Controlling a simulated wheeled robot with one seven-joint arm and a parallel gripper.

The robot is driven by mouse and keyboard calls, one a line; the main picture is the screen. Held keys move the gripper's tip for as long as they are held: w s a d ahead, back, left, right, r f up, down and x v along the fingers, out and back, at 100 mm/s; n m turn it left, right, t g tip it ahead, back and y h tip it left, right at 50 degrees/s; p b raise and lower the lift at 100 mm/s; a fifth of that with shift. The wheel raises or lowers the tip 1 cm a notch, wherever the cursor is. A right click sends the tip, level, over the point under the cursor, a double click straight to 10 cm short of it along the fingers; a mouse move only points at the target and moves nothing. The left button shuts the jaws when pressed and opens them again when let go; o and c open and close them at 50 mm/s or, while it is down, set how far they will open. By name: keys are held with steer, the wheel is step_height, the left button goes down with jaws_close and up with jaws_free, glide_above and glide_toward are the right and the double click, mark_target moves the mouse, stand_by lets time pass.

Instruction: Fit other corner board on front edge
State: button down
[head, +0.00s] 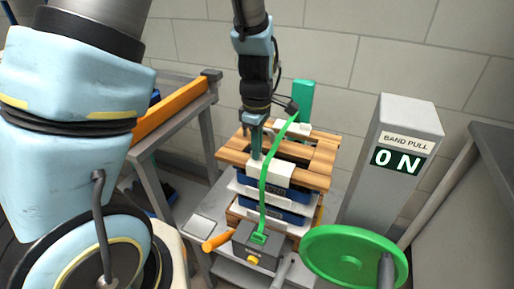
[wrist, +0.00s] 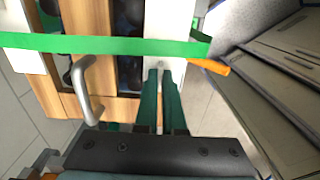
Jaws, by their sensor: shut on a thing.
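A white corner board (head: 276,176) lies at the front top edge of the stack, below the green band (head: 265,185). It also shows in the wrist view (wrist: 168,22), with the band crossing over it. My gripper (head: 257,150) comes down from above at the left part of this board; in the wrist view its green fingers (wrist: 161,72) are close together and shut on the board's near end. Another white board (head: 298,126) sits at the back edge of the wooden top frame (head: 234,153). Whether the front board sits flush on the edge is hidden.
Blue crates (head: 290,204) of bottles stand under the frame. A grey band tool (head: 256,244) with an orange handle (head: 219,242) is in front. A green wheel (head: 354,256) and a grey post reading "BAND PULL 0 N" (head: 396,160) stand right. An orange-railed conveyor (head: 175,107) is left.

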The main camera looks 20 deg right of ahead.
steer(key=shift+f, duration=0.1)
steer(key=c, duration=0.9)
jaws_free()
steer(key=shift+c, duration=0.2)
steer(key=shift+r+p, duration=3.5)
steer(key=shift+r, duration=0.05)
steer(key=a+r+m+b, duration=0.2)
steer(key=a+m, duration=0.3)
steer(key=a, duration=0.7)
steer(key=w+a+r+m+t+b, duration=0.1)
steer(key=a+m, duration=0.4)
steer(key=a, duration=0.8)
steer(key=shift+a+r+m+t+b, duration=0.15)
steer(key=shift+r+m+t+b, duration=0.25)
steer(key=shift+r, duration=0.45)
